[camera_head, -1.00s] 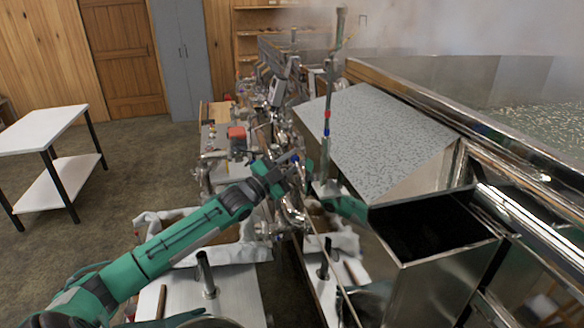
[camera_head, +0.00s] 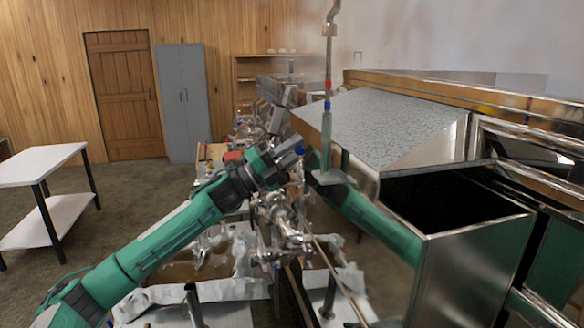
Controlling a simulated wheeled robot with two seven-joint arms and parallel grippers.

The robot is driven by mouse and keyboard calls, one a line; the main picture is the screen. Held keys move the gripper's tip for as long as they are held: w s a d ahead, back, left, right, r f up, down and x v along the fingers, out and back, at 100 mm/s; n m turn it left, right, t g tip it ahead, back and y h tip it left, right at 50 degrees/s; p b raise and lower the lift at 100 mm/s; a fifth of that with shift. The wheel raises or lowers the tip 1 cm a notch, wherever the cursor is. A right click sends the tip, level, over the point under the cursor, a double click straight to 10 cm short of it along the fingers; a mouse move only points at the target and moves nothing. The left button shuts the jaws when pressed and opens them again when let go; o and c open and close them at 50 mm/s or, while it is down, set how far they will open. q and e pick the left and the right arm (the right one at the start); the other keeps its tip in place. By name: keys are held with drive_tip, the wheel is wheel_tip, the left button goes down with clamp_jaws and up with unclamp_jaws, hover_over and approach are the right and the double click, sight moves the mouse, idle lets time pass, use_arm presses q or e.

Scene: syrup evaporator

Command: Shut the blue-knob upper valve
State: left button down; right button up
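My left arm reaches in from the lower left. Its gripper (camera_head: 290,147) is at the row of metal valves beside the evaporator. A small blue spot, apparently the blue knob (camera_head: 299,150), shows right at its fingertips. The fingers and wrist cover most of the valve there, so I cannot tell whether they touch or enclose the knob, or how the valve is turned. More metal valves and pipe fittings (camera_head: 283,222) show below the gripper.
An upright rod with red and blue bands (camera_head: 327,95) stands just right of the gripper. An open metal box (camera_head: 470,265) fills the lower right. A sloped speckled panel (camera_head: 375,125) lies behind. A white table (camera_head: 38,163) stands left, with open floor between.

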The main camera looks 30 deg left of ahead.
use_arm(q)
drive_tip(key=s+d+m+g+h+b, duration=0.1)
drive_tip(key=m, duration=0.1)
drive_tip(key=s+d+m+g+h+b, duration=0.1)
drive_tip(key=d+m+g, duration=0.1)
drive_tip(key=m, duration=0.1)
drive_tip(key=s+d+r+m+g+h+b, duration=0.1)
drive_tip(key=m, duration=0.2)
drive_tip(key=shift+s+d, duration=0.15)
drive_tip(key=shift+s, duration=0.05)
drive_tip(key=shift+s+d+m+g+b, duration=0.35)
drive_tip(key=shift+m+g, duration=0.25)
drive_tip(key=shift+m, duration=0.2)
drive_tip(key=shift+d+m+g+h, duration=0.1)
drive_tip(key=shift+m+g+h, duration=0.2)
drive_tip(key=shift+m+g, duration=0.15)
drive_tip(key=shift+s+f+m, duration=0.1)
drive_tip(key=shift+m, duration=0.15)
drive_tip(key=c, duration=1.5)
unclamp_jaws()
drive_tip(key=shift+c, duration=0.2)
drive_tip(key=shift+r, duration=0.25)
drive_tip(key=shift+s, duration=0.1)
